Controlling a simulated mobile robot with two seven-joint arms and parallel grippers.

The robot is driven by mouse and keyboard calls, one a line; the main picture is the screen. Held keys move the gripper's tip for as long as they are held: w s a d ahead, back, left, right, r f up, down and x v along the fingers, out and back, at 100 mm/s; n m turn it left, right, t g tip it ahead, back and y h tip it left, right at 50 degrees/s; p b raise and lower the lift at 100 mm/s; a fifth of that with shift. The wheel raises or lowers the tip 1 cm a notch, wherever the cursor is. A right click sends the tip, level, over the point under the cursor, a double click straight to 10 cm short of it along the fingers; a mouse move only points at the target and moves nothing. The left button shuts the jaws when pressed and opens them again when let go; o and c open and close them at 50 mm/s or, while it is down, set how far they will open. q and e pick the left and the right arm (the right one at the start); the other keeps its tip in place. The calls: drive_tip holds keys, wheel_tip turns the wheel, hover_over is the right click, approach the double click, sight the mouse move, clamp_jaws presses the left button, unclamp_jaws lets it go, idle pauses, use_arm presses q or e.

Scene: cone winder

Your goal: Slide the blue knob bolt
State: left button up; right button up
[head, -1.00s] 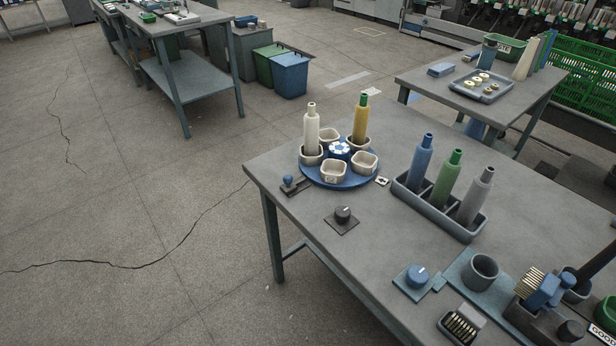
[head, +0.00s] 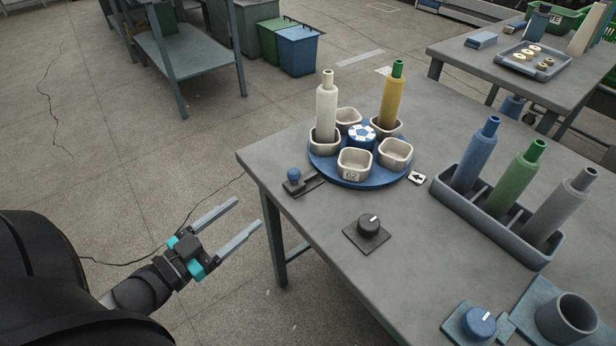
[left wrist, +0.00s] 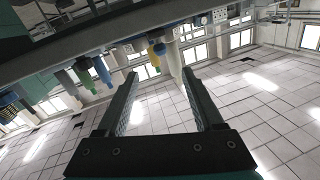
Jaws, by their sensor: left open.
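The blue knob bolt (head: 293,176) is a small round blue knob on a dark slide plate. It sits at the near left corner of the grey table, beside the blue turntable (head: 352,180). My left gripper (head: 247,214) is off the table's left edge, left of and nearer than the bolt. Its two fingers are apart with nothing between them, and they point toward the table. The left wrist view shows the open fingers (left wrist: 160,76) too, with the table edge above them. My right gripper is not in view.
The turntable holds pale cups, a white cone (head: 326,100) and a yellow cone (head: 392,98). A black dial (head: 368,226) is nearer on the table. A grey rack (head: 487,217) with blue, green and grey cones stands right. A blue dial (head: 480,322) is at the front.

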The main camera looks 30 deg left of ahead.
sight(293, 175)
use_arm(q)
drive_tip(key=w+d+b, duration=0.1)
drive_tip(key=w, duration=0.3)
drive_tip(key=w+b, duration=0.1)
drive_tip(key=w, duration=0.3)
drive_tip(key=w+d+b, duration=0.1)
drive_tip(key=w, duration=0.3)
drive_tip(key=shift+w+d+b, duration=0.3)
drive_tip(key=shift+w+b, duration=0.1)
drive_tip(key=shift+w+d+b, duration=0.2)
drive_tip(key=shift+w+b, duration=0.15)
drive_tip(key=shift+w, duration=0.8)
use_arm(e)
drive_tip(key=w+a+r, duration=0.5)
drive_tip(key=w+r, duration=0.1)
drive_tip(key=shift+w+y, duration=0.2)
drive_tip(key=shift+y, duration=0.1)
use_arm(q)
clamp_jaws()
